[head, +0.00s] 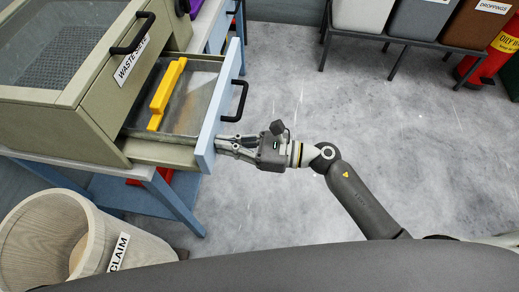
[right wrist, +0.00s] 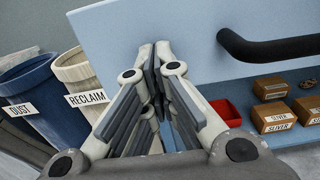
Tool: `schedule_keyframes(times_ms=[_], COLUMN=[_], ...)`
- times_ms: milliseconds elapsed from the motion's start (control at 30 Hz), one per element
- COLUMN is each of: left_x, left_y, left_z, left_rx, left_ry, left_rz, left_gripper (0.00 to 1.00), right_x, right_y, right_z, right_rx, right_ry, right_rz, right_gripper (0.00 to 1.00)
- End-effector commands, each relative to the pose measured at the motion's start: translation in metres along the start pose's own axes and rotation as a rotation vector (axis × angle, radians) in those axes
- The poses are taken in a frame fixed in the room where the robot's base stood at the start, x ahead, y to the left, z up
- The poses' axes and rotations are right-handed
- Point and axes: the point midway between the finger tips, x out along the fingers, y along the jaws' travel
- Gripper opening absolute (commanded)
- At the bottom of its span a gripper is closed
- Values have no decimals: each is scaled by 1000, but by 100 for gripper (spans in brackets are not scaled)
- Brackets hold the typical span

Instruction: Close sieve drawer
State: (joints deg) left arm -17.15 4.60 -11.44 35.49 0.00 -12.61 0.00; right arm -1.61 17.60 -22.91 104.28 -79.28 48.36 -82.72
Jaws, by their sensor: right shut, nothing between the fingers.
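The sieve drawer (head: 208,116) of the olive waste sieve box (head: 95,118) stands pulled out, with a light blue front and a black handle (head: 238,101). A yellow piece (head: 167,88) lies inside it. My right gripper (head: 219,144) is shut and empty, its fingertips at the outer face of the drawer front, near its lower end in the head view and beside the handle. In the right wrist view the shut fingertips (right wrist: 155,52) are against or very close to the blue front (right wrist: 190,40); I cannot tell if they touch. My left gripper is not in view.
A reclaim bin (head: 88,230) stands below the sieve box, and a dust bin (right wrist: 35,95) shows beside it in the wrist view. Several wooden sliver boxes (right wrist: 275,118) and a red tray (right wrist: 222,113) sit lower right there. The floor (head: 300,85) to the right is clear.

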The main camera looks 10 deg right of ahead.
Motion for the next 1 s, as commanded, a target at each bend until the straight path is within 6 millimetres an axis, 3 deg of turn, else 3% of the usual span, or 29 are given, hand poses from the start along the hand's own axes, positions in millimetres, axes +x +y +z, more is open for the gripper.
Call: schedule_keyframes(times_ms=[200,500,700,1000], left_x=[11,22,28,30], left_y=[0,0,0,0], left_z=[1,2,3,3], left_rx=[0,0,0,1], left_ry=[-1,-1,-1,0], left_rz=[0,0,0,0], left_gripper=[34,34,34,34], right_x=[64,138,171,192], right_y=[0,0,0,-1], right_z=[-1,-1,-1,-1], right_rx=[-2,-1,0,1], right_ry=[-2,-1,0,1], right_rz=[2,1,1,-1], right_gripper=[0,0,0,0])
